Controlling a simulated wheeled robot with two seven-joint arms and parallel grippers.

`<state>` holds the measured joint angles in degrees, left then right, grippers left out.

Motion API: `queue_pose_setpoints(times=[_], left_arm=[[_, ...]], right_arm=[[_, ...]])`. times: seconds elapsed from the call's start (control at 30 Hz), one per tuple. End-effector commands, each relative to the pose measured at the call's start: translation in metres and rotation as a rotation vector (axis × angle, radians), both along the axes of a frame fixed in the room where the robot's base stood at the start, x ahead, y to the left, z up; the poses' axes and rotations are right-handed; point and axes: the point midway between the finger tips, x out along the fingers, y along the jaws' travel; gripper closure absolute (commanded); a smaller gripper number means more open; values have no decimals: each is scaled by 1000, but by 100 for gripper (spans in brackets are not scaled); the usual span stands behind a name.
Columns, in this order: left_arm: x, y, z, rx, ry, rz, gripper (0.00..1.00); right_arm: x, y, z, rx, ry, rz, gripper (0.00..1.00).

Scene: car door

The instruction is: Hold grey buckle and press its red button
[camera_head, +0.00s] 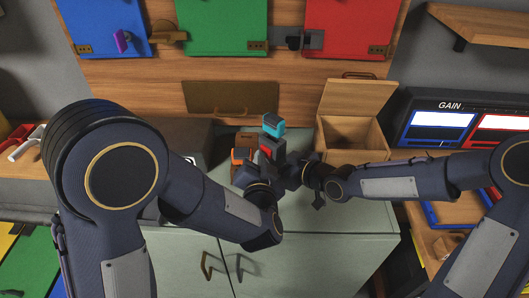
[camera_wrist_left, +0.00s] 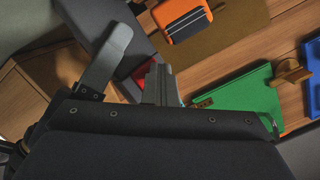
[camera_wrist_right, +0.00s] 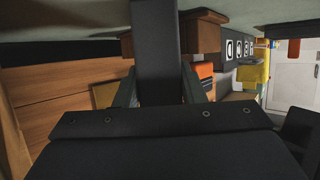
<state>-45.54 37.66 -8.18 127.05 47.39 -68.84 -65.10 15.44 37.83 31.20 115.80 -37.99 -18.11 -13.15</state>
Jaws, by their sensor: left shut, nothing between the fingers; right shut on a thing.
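The dark grey buckle (camera_head: 277,155) stands upright above the counter, with its red button (camera_head: 265,149) showing. My right gripper (camera_wrist_right: 157,95) is shut on the grey buckle, whose dark body (camera_wrist_right: 155,45) shows between the two fingers. My left gripper (camera_head: 268,172) is shut and empty, close beside the buckle. In the left wrist view its closed fingers (camera_wrist_left: 158,80) overlap the red button (camera_wrist_left: 142,73); I cannot tell whether they touch or press it. Most of the left fingertips are hidden in the head view.
An open wooden box (camera_head: 350,130) is at the back right. Coloured panels with latches (camera_head: 290,38) hang on the back board. The pale counter (camera_head: 330,225) is clear in front.

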Motion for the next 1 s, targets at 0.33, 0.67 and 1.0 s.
queue_pose_setpoints(times=[0.33,0.67,1.0], left_arm=[[-10,8,1,-1,-2,-2,100],[-18,15,1,0,-1,-1,100],[-42,37,1,0,-1,-1,100]], right_arm=[[1,-1,0,0,-1,-4,80],[2,-3,0,1,-1,-8,80],[3,-3,0,1,-1,-9,80]])
